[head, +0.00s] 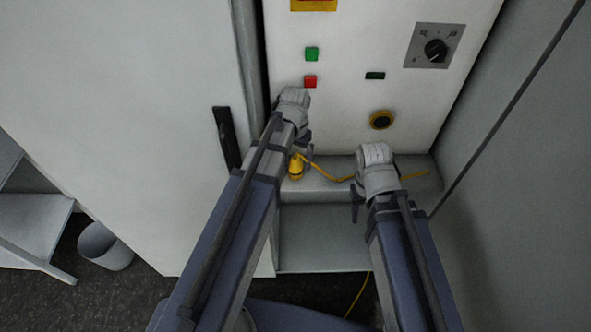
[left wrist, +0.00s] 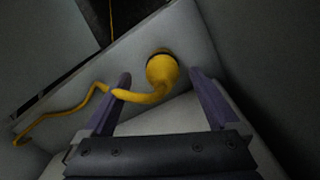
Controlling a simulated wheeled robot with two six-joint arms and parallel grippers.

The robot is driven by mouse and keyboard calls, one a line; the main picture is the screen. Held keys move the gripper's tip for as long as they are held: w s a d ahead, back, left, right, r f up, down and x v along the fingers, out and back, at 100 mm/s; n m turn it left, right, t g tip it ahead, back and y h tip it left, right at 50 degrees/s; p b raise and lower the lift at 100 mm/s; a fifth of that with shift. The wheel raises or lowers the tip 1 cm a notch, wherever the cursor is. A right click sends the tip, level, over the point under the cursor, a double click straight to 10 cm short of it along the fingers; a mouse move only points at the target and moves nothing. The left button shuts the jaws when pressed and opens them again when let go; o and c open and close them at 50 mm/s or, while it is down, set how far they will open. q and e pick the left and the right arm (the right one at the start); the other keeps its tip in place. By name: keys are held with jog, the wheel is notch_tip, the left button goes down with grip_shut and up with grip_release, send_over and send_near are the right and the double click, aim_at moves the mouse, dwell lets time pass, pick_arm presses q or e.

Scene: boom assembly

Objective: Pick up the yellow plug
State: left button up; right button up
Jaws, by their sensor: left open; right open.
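The yellow plug (head: 296,167) is at the grey ledge below the control panel, with a yellow cable running off to the right. In the left wrist view the plug (left wrist: 162,70) appears between the finger ends of my open left gripper (left wrist: 161,78), with the cable (left wrist: 75,108) curving across the left finger. In the head view my left gripper (head: 303,143) is just above the plug, partly hidden by its own wrist. I cannot tell whether the fingers touch the plug. My right gripper (head: 358,195) is open and empty over the ledge to the right, its fingers mostly hidden.
The white panel carries a green button (head: 312,54), a red button (head: 310,82), a rotary knob (head: 435,50) and a round yellow-rimmed socket (head: 381,119). A white door (head: 130,120) with a black handle (head: 227,138) stands left. Side walls bound the ledge (head: 333,185).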

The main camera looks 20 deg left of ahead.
aim_at(295, 167)
pick_arm(q)
jog(key=f+b, duration=0.5)
jog(key=shift+w+a+f, duration=0.1)
jog(key=shift+w, duration=0.25)
grip_shut()
dwell(0.6)
